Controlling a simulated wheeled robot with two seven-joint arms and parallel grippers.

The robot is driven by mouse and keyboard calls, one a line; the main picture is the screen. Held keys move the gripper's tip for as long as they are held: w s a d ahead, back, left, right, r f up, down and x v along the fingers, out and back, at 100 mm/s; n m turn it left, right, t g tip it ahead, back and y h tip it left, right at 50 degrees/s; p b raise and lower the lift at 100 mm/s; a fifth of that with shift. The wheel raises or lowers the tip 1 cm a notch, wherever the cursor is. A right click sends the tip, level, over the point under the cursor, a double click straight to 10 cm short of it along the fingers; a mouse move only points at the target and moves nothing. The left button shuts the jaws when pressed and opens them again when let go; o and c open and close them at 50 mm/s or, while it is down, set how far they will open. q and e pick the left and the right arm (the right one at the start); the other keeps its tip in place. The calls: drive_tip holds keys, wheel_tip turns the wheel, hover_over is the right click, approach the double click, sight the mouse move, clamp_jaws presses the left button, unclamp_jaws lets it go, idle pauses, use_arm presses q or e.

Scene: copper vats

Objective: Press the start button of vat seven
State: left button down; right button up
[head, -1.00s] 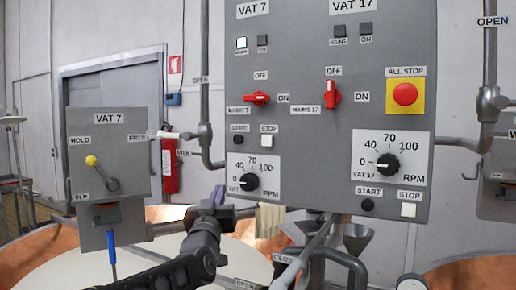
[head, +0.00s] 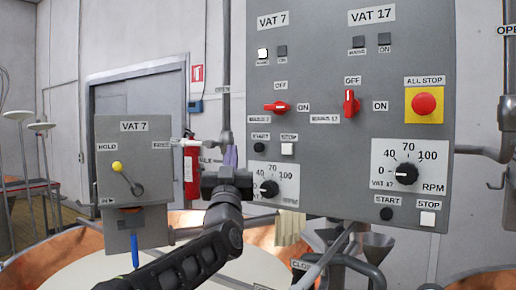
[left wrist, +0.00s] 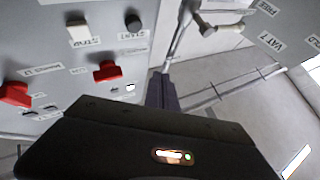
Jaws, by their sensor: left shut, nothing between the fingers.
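The vat 7 start button (head: 259,147) is a small black knob under its START label, on the left part of the grey control panel (head: 330,150). It also shows in the left wrist view (left wrist: 133,22). The white vat 7 stop button (head: 287,149) is just to its right. My left gripper (head: 230,158) is shut and empty, its purple-grey fingers pointing up, a little left of and below the start button in the picture. The fingers (left wrist: 160,92) appear apart from the button in the left wrist view. My right gripper is out of view.
The red vat 7 mains switch (head: 277,107) lies horizontal, below a lit white lamp (head: 262,53). The vat 7 dial (head: 268,188) is partly covered by my gripper. Vat 17 controls and the red all-stop button (head: 424,103) are at right. A vat 7 lever box (head: 133,160) stands left.

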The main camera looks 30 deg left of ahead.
sight(259, 147)
use_arm(q)
drive_tip(key=shift+w+a+p, duration=0.1)
drive_tip(key=shift+w+p, duration=2.65)
drive_tip(key=shift+w, duration=1.45)
drive_tip(key=shift+w, duration=0.1)
drive_tip(key=shift+w, duration=0.35)
drive_tip(key=shift+w, duration=0.45)
drive_tip(key=shift+s+b, duration=0.85)
drive_tip(key=shift+s, duration=0.05)
